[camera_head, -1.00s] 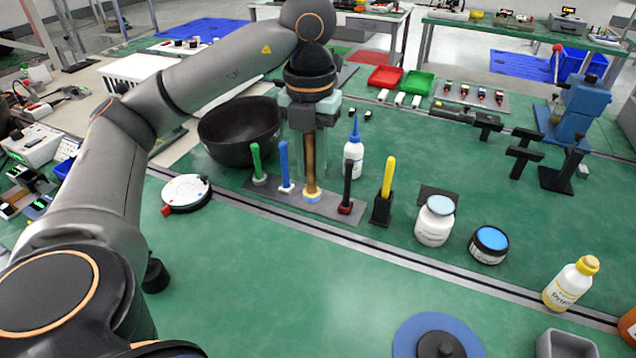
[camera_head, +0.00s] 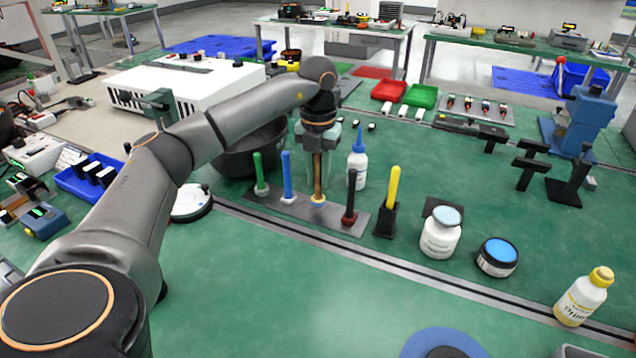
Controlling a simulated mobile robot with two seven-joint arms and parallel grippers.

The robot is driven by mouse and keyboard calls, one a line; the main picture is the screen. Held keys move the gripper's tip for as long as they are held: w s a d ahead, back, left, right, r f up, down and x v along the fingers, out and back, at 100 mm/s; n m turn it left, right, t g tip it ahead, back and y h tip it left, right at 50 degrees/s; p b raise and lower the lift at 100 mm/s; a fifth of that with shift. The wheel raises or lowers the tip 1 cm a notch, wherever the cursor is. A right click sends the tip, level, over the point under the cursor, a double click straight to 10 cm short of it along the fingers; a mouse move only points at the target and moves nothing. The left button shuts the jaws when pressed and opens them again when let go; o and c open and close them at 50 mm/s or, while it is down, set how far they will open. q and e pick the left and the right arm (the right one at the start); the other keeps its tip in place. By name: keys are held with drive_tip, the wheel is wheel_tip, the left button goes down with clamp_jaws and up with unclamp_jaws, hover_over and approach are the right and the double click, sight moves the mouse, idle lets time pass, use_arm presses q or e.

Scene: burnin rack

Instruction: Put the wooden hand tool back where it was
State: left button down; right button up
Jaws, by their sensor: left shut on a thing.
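My left gripper (camera_head: 318,140) points straight down above the grey rack plate (camera_head: 284,212) and is shut on the upper part of the wooden hand tool (camera_head: 318,176). The tool is a slim brown upright handle. Its lower end is at a yellow-ringed holder (camera_head: 318,200) on the plate; I cannot tell how deep it sits. Beside it stand a green-handled tool (camera_head: 258,173) and a blue-handled tool (camera_head: 287,177) on the left. A black-handled tool (camera_head: 350,195) in a dark red holder stands on the right. My right gripper is not in view.
A black bowl (camera_head: 240,158) is behind the rack, a white squeeze bottle (camera_head: 360,170) behind right. A yellow-handled tool (camera_head: 393,187) in a black stand and a white jar (camera_head: 440,232) are to the right.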

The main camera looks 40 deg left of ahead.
use_arm(q)
drive_tip(key=shift+f, duration=0.9)
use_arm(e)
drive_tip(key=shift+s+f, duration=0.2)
use_arm(q)
drive_tip(key=c, duration=0.8)
unclamp_jaws()
drive_tip(key=shift+f, duration=0.15)
drive_tip(key=shift+o, duration=0.2)
wheel_tip(320, 180, up, 11)
drive_tip(key=shift+r+p, duration=0.1)
drive_tip(key=shift+p, duration=0.75)
drive_tip(key=shift+r, duration=0.55)
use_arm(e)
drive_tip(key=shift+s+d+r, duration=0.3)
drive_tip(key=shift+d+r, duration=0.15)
